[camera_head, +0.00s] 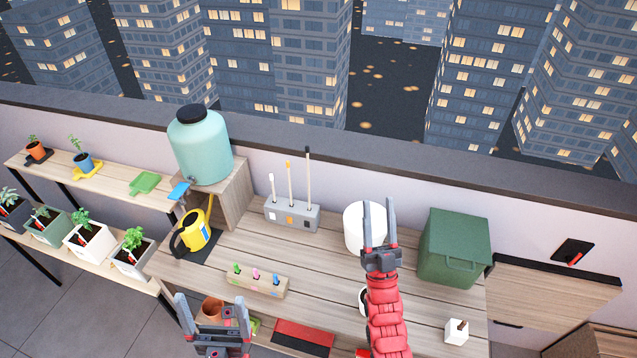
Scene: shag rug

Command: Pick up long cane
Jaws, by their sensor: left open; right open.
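The long cane (308,175) is a thin, pale upright stick with a dark tip. It stands in the right end of a grey block holder (291,216) on the wooden table. A medium cane with an orange tip (290,182) and a short cane with a white tip (272,188) stand to its left in the same holder. My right gripper (378,205) is open and empty, to the right of the holder, in front of a white round container (353,232). My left gripper (212,300) is open at the bottom left, in front of a terracotta pot.
A teal water tank (200,150) and yellow watering can (195,232) stand left of the holder. A green lidded box (455,247) is at right. A small wooden block with coloured pegs (256,284) lies in front. A wall (330,165) runs behind the table.

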